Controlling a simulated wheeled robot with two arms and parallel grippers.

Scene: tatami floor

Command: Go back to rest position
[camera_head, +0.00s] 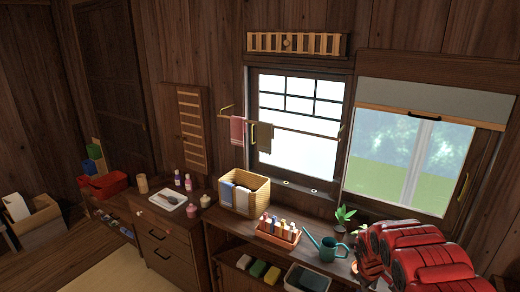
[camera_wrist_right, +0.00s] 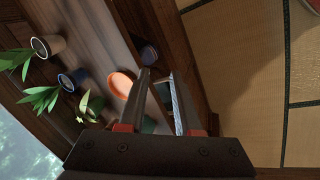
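My right arm, red and bulky, fills the lower right of the head view, in front of the counter's right end; its gripper is hidden there. In the right wrist view my right gripper (camera_wrist_right: 162,75) has two dark fingers with red bases. Its fingertips are apart, with nothing held between them. It points toward the wooden counter, with an orange round dish (camera_wrist_right: 123,82) beyond the left finger. My left arm and gripper are not in either view.
A counter under the windows bears a teal watering can (camera_head: 328,248), a potted plant (camera_head: 342,219), an orange tray of bottles (camera_head: 265,236) and a wicker basket (camera_head: 262,196). Several potted plants, one in a white pot (camera_wrist_right: 49,47), stand left of my right gripper.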

